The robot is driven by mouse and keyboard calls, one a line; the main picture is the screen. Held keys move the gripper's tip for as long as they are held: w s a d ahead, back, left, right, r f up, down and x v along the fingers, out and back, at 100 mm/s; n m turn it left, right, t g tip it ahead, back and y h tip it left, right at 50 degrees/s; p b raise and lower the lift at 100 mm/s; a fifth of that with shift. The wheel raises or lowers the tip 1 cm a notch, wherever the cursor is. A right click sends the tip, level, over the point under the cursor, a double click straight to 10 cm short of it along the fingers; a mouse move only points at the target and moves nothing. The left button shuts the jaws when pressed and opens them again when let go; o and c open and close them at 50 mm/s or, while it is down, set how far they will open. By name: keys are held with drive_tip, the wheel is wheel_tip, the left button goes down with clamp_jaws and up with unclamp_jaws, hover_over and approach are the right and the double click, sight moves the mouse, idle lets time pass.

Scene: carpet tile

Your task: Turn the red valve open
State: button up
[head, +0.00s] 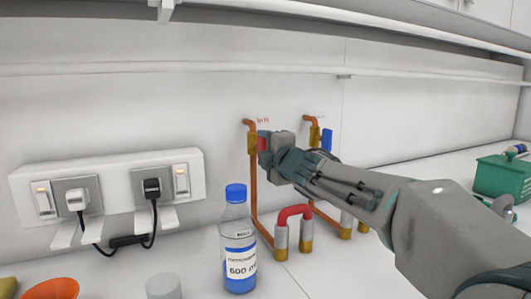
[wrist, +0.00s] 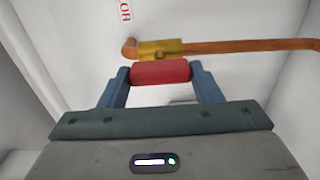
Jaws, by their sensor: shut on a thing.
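The red valve (wrist: 160,73) has a short red handle on a brass body (wrist: 160,49) fitted to a copper pipe (wrist: 235,46). My gripper (wrist: 160,76) is shut on the red handle, with one blue finger at each end of it. In the head view the red handle (head: 263,142) shows only in part beside my gripper (head: 268,146), which reaches in from the right. The valve's brass body and vertical copper pipe (head: 253,185) stand against the white wall. Red lettering is on the wall by the valve.
A blue-handled valve (head: 327,139) is just right of my gripper. A blue-capped bottle (head: 238,245) stands in front of the pipes, near a red pipe bend (head: 293,212). A socket panel (head: 110,190) with plugs is left. A green box (head: 503,176) is far right.

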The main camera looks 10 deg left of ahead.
idle(0.4)
drive_tip(key=o, duration=1)
drive_tip(key=p+v, duration=0.1)
drive_tip(key=v, duration=1.3)
drive_tip(key=shift+w, duration=0.1)
